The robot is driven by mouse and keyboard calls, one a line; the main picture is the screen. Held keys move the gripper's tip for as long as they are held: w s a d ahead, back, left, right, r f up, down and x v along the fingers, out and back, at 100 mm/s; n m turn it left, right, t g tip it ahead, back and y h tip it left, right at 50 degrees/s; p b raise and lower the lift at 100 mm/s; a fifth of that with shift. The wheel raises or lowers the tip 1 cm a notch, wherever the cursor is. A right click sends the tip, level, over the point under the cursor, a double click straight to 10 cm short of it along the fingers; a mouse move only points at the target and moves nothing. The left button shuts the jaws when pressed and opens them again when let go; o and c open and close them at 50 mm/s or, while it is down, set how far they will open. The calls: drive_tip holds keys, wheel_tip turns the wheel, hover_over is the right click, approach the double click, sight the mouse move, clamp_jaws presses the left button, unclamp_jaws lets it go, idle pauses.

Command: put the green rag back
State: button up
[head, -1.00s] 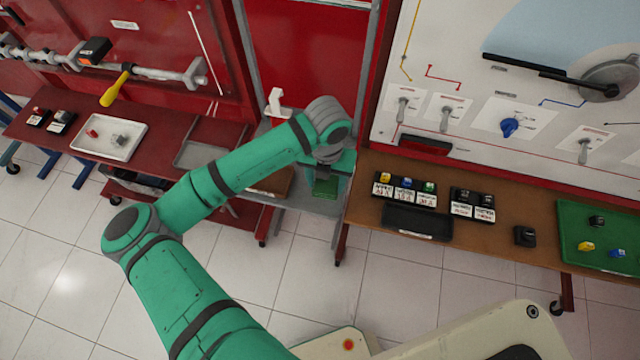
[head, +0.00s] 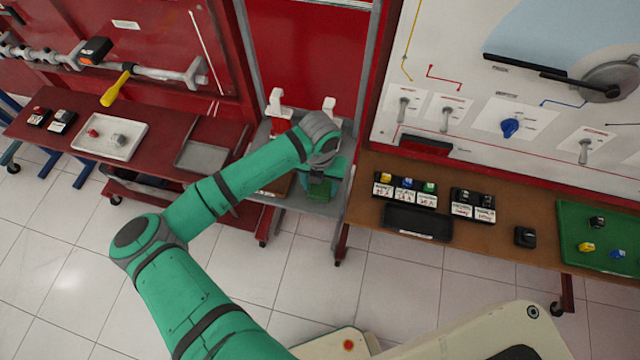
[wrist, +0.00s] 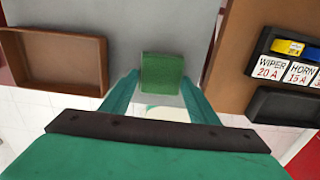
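The green rag (wrist: 162,73) is a folded, square pad in the wrist view, with grey cart surface around it. My gripper (wrist: 161,78) has its fingertips at the left and right edges of the rag. They look close against its sides, but I cannot tell whether they press on it. In the head view the rag (head: 319,188) shows just below my gripper (head: 322,170), over the front part of the grey cart (head: 295,205). I cannot tell whether the rag rests on the cart or hangs just above it.
A brown tray (wrist: 55,60) lies left of the rag. Two white upright pieces (head: 275,102) stand at the cart's back. The brown bench (head: 365,215) on the right carries labelled fuse blocks (head: 405,188). The red bench (head: 60,145) is on the left.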

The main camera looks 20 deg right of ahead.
sight(320, 188)
drive_tip(key=o, duration=0.3)
drive_tip(key=shift+o, duration=0.2)
drive_tip(key=shift+r, duration=0.1)
wheel_tip(320, 188, up, 12)
idle(0.8)
